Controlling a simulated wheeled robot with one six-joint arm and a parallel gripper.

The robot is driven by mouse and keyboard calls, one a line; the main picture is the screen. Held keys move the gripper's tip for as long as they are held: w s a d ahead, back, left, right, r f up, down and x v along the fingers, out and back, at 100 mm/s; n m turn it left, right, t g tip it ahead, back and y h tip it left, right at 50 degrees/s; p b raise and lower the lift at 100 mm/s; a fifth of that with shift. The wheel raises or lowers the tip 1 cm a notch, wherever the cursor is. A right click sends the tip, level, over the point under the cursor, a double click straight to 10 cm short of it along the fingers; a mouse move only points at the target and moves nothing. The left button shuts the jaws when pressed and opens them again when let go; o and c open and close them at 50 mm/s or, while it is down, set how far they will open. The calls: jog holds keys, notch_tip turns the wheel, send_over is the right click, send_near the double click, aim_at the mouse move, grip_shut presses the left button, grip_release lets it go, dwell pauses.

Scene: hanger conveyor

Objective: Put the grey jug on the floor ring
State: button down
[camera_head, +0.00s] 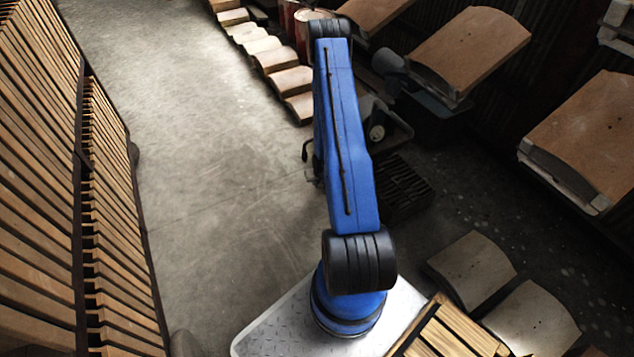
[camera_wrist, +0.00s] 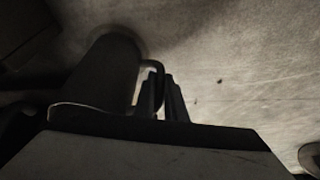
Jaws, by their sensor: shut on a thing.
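The grey jug (camera_wrist: 98,82) shows dark and shadowed in the wrist view, left of my gripper, with its loop handle on its right side. My gripper (camera_wrist: 165,98) has its two dark fingers at the handle and is shut on it. The floor lies beyond, and I cannot tell how high the jug is above it. In the head view my blue arm hides most of the gripper and jug. I cannot make out the floor ring for sure; a rounded pale edge (camera_wrist: 311,158) shows at the wrist view's lower right corner.
Wooden slatted racks (camera_head: 105,200) line the left side. A dark slotted crate (camera_head: 408,188) is on the floor right of my arm. Curved tiles (camera_head: 472,268) lie at the lower right, with more tiles (camera_head: 290,82) at the back. The concrete floor (camera_head: 215,170) left of my arm is clear.

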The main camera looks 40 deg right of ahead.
jog(key=c, duration=1.8)
grip_release()
jog(key=shift+f, duration=0.1)
